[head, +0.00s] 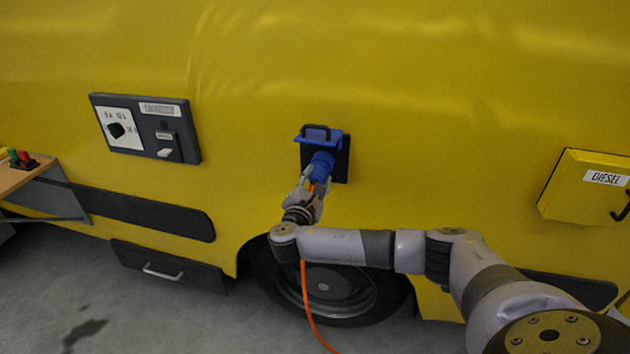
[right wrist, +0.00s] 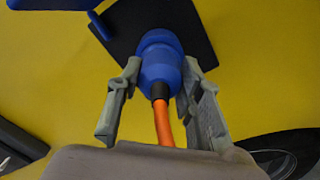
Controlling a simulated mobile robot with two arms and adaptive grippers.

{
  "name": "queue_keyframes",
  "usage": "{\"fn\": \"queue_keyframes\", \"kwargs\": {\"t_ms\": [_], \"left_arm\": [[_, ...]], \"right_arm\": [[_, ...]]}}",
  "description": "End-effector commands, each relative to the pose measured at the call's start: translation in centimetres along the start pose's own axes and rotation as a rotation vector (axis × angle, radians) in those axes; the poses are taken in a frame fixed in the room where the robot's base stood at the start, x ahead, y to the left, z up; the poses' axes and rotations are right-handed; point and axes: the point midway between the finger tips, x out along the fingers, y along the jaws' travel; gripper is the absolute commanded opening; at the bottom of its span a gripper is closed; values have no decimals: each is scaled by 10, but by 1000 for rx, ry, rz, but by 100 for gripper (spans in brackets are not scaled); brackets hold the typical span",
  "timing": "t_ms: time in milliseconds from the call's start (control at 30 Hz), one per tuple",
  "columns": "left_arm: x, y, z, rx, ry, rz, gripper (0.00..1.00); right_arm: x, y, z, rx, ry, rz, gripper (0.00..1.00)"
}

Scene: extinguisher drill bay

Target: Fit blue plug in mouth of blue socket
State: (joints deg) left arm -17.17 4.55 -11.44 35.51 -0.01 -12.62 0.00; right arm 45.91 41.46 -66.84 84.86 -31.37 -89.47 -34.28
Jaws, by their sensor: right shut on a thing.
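The blue socket sits on a black plate (head: 341,166) on the yellow vehicle side, with its blue lid (head: 320,137) raised. The blue plug (head: 321,169) is at the front of the socket, below the lid. My right gripper (head: 311,184) is shut on the plug. In the right wrist view its fingers (right wrist: 160,68) lie on either side of the blue plug (right wrist: 162,84), and an orange cable (right wrist: 164,124) leaves its back. The plug hides the socket mouth, so I cannot tell how deep it sits. My left gripper is not in view.
A switch panel (head: 181,123) is on the vehicle to the left, and a yellow DIESEL box (head: 582,190) is to the right. A wheel (head: 332,288) is below the socket. The orange cable hangs to the floor. The vehicle side around the socket is clear.

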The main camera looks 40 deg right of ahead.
Motion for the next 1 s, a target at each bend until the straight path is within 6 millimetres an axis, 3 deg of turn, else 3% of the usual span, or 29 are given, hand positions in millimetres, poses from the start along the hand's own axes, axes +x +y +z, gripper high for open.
{"fn": "queue_keyframes", "kwargs": {"t_ms": [367, 700, 867, 1000], "left_arm": [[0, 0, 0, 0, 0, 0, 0], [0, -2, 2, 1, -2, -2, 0], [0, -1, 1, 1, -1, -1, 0], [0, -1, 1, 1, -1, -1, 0]], "right_arm": [[0, 0, 0, 1, -1, 1, 56], [-3, -1, -1, -1, 2, -1, 57], [-21, 0, -2, 0, 5, 1, 57], [-50, 0, -3, 1, 7, 1, 57]]}}
